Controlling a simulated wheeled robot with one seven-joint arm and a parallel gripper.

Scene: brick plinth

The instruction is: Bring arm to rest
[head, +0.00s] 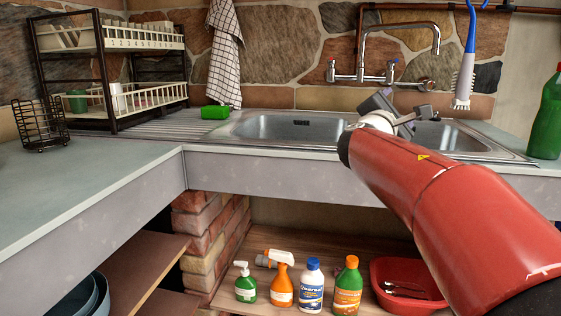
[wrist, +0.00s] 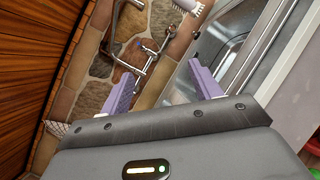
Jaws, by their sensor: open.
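My gripper (wrist: 165,80) is open, with its two purple fingers apart and nothing between them in the wrist view. In the head view my red arm reaches in from the lower right, and its gripper end (head: 395,108) is over the sink, below the tap. The double sink (head: 290,127) is set in the counter and shows at the right in the wrist view. The tap (head: 390,65) is mounted on the stone wall behind the gripper. I cannot tell the gap between gripper and tap.
A dish rack (head: 110,75), a green sponge (head: 214,112) and a wire basket (head: 40,125) stand on the left. A blue-white brush (head: 465,75) hangs at right, near a green bottle (head: 549,118). Several bottles and a red basin (head: 405,275) sit on the shelf below. The left counter's front is clear.

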